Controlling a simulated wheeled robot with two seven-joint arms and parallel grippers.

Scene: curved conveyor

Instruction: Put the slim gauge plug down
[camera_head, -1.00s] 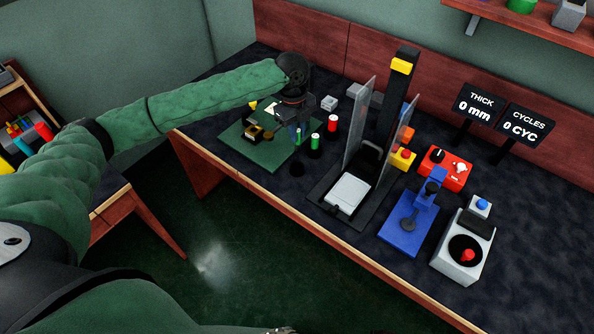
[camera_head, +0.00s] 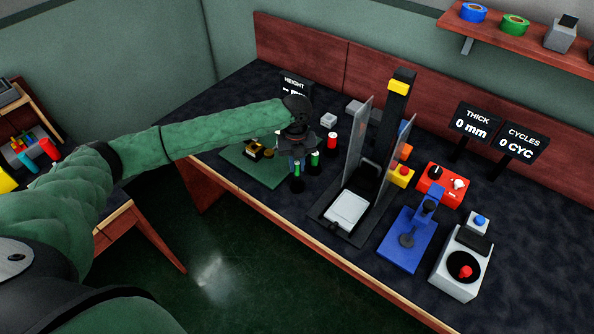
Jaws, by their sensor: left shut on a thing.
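My left gripper (camera_head: 297,160) points down over the row of small black holders near the table's front edge. It is shut on the slim green gauge plug (camera_head: 297,168), which is upright at the front black holder (camera_head: 297,185). I cannot tell how deep the plug sits, as my gripper hides its top. A thicker green plug (camera_head: 315,158) and a red plug (camera_head: 332,140) stand in the holders behind. My right gripper is out of view.
A green mat (camera_head: 265,175) with a brass-coloured device (camera_head: 257,150) lies to the left. A height display (camera_head: 294,87) stands behind my arm. A press with tall clear side guards (camera_head: 358,130) stands close on the right. Blue, red and grey fixtures are beyond it.

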